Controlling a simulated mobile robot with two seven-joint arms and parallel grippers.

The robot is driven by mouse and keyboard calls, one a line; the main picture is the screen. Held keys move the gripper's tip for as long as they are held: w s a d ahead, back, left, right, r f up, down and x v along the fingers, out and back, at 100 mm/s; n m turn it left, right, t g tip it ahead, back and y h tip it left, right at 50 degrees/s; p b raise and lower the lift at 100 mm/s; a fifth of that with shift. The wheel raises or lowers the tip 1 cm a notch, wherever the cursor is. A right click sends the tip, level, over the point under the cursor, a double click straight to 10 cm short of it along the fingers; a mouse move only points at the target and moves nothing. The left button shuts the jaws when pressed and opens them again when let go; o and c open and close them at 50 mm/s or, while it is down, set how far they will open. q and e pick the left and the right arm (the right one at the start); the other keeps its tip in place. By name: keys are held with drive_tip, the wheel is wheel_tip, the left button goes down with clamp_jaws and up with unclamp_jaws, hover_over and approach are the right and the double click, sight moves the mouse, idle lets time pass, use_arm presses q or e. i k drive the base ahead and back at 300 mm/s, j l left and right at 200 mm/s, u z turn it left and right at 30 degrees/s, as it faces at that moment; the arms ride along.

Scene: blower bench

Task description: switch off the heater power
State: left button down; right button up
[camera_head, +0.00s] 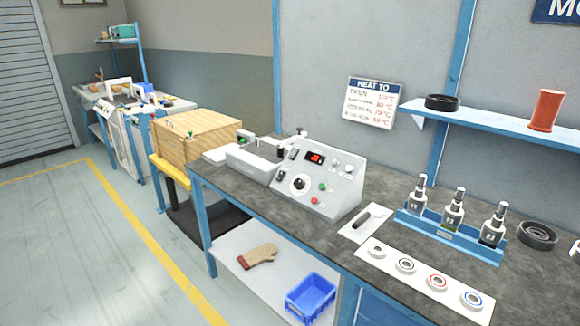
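A light grey control console (318,180) stands on the dark bench top, in the middle of the view. Its sloped face has a red lit display (315,158), a black dial (299,183), a green button (322,187) and a red button (314,201). A pale knob (348,168) sits at its upper right, with small switches nearby. The labels are too small to read, so I cannot tell which control is the heater power or its position. Neither gripper can be made out in this view.
A plate with a black-handled item (368,222), a white strip with ringed discs (425,280) and a blue rack of bottles (450,235) lie right of the console. A wooden crate (195,138) stands left. A blue bin (311,297) is on the lower shelf.

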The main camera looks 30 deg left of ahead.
sight(280, 176)
drive_tip(key=i+j, duration=0.2)
drive_tip(key=j, duration=0.15)
drive_tip(key=i+j+z, duration=0.1)
drive_tip(key=i+j, duration=0.15)
drive_tip(key=j, duration=0.15)
drive_tip(key=i+j, duration=0.2)
drive_tip(key=j, duration=0.2)
drive_tip(key=i+j, duration=0.2)
drive_tip(key=j, duration=0.2)
drive_tip(key=l+z, duration=0.05)
